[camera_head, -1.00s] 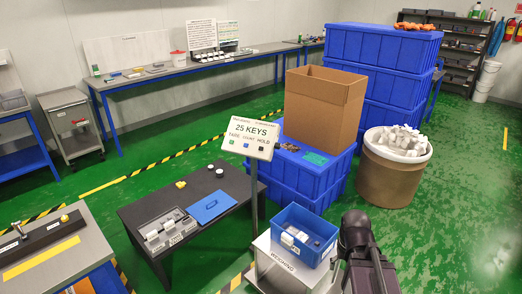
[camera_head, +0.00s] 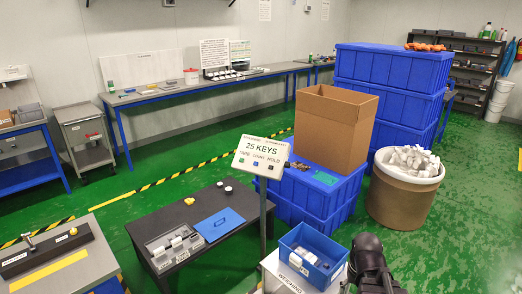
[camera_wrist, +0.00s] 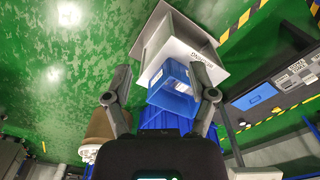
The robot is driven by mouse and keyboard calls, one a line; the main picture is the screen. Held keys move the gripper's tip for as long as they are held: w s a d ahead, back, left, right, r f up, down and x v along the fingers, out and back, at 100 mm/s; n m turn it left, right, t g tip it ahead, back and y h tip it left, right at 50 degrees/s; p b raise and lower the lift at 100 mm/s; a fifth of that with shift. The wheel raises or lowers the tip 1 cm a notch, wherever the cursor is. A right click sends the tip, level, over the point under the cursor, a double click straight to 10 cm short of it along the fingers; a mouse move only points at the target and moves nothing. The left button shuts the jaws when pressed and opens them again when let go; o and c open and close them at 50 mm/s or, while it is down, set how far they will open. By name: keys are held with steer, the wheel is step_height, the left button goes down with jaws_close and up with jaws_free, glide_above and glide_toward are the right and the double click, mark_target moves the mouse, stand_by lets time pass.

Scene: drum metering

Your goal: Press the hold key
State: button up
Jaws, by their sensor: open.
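The display panel (camera_head: 262,158) stands tilted on a post and reads "25 KEYS", with the labels TARE, COUNT and HOLD. Under the labels is a row of three small keys; the hold key (camera_head: 273,167) is the right one, below HOLD. My arm shows at the lower right of the head view, to the right of and below the panel, apart from it. In the wrist view my gripper (camera_wrist: 161,72) is open, its fingers spread with the blue bin (camera_wrist: 177,88) seen beyond them. The panel and its keys cannot be made out in the wrist view.
The blue bin (camera_head: 309,255) sits on the weighing stand (camera_head: 275,270), near my arm. A dark table (camera_head: 190,222) with a grey tray and a blue lid is left of the post. Blue crates (camera_head: 345,195) with a cardboard box (camera_head: 335,130) stand behind. Green floor is open at right.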

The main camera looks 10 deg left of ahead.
jaws_close()
stand_by(1.4)
